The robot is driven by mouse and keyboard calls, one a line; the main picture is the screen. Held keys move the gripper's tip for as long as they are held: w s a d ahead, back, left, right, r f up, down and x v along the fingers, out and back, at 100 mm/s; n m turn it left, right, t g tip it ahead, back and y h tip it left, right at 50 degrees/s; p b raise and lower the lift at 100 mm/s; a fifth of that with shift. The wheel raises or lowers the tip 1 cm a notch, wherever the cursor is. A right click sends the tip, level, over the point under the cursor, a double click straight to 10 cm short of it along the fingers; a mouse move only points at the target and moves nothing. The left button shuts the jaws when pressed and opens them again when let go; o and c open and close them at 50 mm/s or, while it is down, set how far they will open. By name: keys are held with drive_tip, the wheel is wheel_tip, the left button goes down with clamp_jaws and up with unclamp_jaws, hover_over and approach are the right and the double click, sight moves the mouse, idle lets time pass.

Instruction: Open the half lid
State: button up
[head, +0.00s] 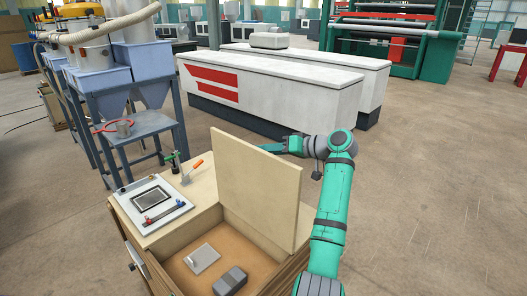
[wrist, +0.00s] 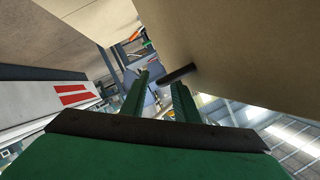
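The half lid (head: 258,188) is a pale wooden panel standing nearly upright on the wooden cabinet (head: 213,222). The compartment under it is open to view. In the wrist view the lid (wrist: 245,45) fills the upper right, and a dark round bar (wrist: 177,75), which looks like its handle, sticks out from it. My gripper (wrist: 161,83) has its two green fingers apart, with the bar's end near the gap between the tips. I cannot tell whether they touch it. In the head view my gripper is on the lid's far side, its fingers partly hidden by the panel.
The compartment holds a light plate (head: 202,259) and a dark grey block (head: 230,281). A long white machine (head: 275,85) stands behind. Floor at the right is free.

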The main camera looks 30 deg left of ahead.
drive_tip(key=v, duration=0.9)
drive_tip(key=shift+d, duration=0.1)
